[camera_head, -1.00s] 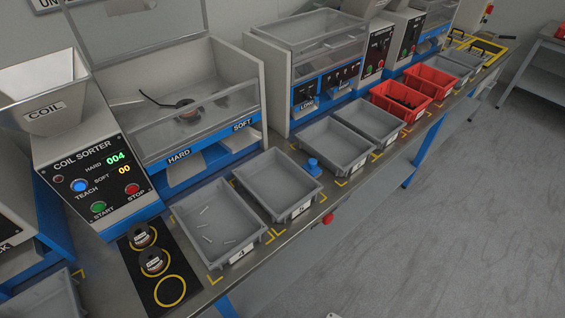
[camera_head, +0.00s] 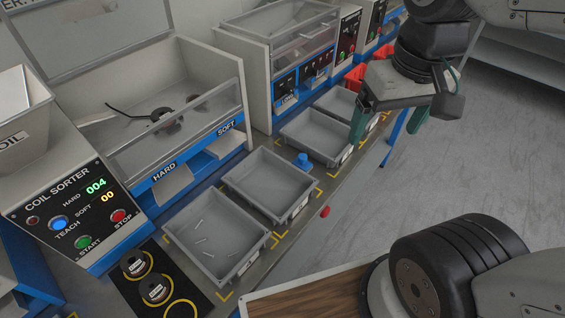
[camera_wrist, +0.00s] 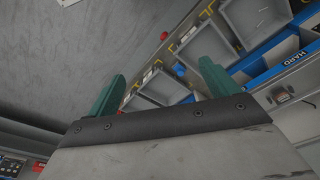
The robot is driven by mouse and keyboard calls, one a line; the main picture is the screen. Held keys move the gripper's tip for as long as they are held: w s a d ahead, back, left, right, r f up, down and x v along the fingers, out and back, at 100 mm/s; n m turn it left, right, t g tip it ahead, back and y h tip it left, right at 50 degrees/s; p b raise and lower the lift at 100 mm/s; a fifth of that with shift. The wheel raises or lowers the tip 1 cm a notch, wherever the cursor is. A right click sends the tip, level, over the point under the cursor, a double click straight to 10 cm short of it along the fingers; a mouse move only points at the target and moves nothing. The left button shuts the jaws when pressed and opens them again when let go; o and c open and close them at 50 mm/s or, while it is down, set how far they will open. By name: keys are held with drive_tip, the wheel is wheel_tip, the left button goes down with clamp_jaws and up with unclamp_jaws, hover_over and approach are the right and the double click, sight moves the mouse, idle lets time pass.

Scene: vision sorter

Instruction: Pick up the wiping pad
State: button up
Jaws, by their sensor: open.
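A small blue round-topped piece (camera_head: 302,160), which seems to be the wiping pad, sits on the bench in the gap between two grey trays. It also shows in the wrist view (camera_wrist: 179,70), between my fingers and farther off. My gripper (camera_head: 388,122) hangs above the front edge of the bench, to the right of the blue piece and apart from it. Its two green fingers are spread wide with nothing between them, as the wrist view (camera_wrist: 160,82) also shows.
Grey trays stand along the bench; the nearest tray (camera_head: 252,258) holds several thin pins. A red button (camera_head: 325,211) is on the bench front. The coil sorter (camera_head: 75,215) stands at left. Red bins (camera_head: 383,52) are partly hidden by my arm. Open floor lies right.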

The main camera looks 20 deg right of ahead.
drive_tip(key=w+a+f+m, duration=0.1)
drive_tip(key=w+f, duration=0.4)
drive_tip(key=w, duration=0.4)
drive_tip(key=m+g, duration=0.1)
drive_tip(key=m, duration=0.3)
hover_over(303, 156)
drive_tip(key=s, duration=0.2)
wheel_tip(303, 156, down, 19)
drive_tip(key=f, duration=0.3)
drive_tip(key=w+f, duration=0.1)
drive_tip(key=f, duration=0.2)
drive_tip(key=w+f, duration=0.1)
drive_tip(key=f, duration=0.2)
drive_tip(key=shift+f, duration=0.1)
drive_tip(key=shift+w+f, duration=0.1)
drive_tip(key=shift+f, duration=0.4)
drive_tip(key=c, duration=1)
